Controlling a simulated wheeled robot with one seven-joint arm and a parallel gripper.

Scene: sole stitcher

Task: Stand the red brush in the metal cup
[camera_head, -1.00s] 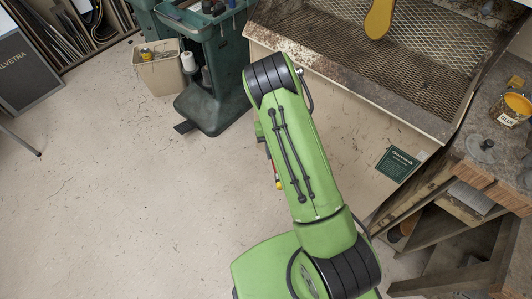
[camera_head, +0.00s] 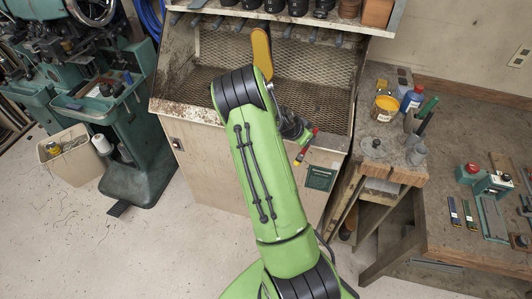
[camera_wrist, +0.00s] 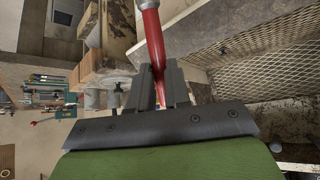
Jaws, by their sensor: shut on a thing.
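The red brush (camera_wrist: 152,40) is between the two dark fingers of my gripper (camera_wrist: 159,88) in the wrist view. In the head view my gripper (camera_head: 290,124) is above the front part of the mesh tray, partly behind my arm.
An open yellow glue can (camera_head: 384,108) and a blue bottle (camera_head: 412,98) stand behind the cup. A grey disc (camera_head: 375,148) lies at the bench corner. The mesh tray (camera_head: 325,98) has a raised front edge.

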